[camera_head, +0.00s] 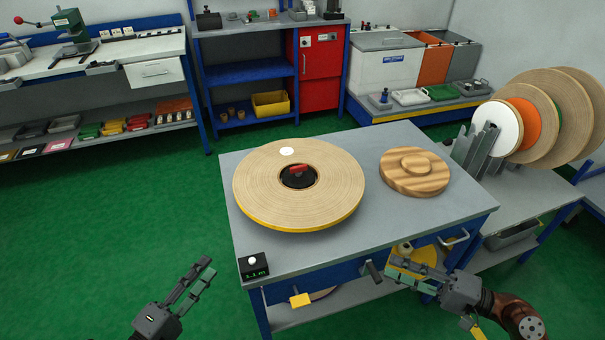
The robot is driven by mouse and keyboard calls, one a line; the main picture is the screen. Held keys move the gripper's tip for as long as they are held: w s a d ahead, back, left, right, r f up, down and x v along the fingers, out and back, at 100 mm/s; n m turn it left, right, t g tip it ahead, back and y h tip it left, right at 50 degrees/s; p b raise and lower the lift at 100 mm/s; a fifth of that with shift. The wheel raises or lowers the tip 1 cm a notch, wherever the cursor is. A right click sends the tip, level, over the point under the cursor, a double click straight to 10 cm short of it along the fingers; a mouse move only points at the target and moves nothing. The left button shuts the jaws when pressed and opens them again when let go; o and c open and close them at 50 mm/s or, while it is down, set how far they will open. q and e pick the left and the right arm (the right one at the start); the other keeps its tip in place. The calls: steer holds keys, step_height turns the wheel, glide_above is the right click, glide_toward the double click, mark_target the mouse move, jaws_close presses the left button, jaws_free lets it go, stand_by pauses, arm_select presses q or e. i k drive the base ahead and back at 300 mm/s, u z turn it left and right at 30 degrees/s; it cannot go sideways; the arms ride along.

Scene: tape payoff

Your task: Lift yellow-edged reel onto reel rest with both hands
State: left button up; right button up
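The yellow-edged reel (325,203) is a wide tan disc lying flat on the left part of the grey table. A dark hub with a red piece (298,171) fills its centre, and a white round spot is on its top. My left gripper (198,277) is open and empty, over the green floor left of the table. My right gripper (393,265) is at the table's front right edge, clear of the reel; its fingers overlap yellow things below, so their gap is unclear. A rack (478,150) of upright reels stands at the right; I cannot tell whether it is the reel rest.
A round wooden piece (415,186) with a raised centre lies right of the reel. A small black display box (253,266) sits at the table's front left corner. Handles stick out along the table's front. Green floor (110,230) is free on the left.

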mark_target(415, 169)
steer(key=i, duration=0.9)
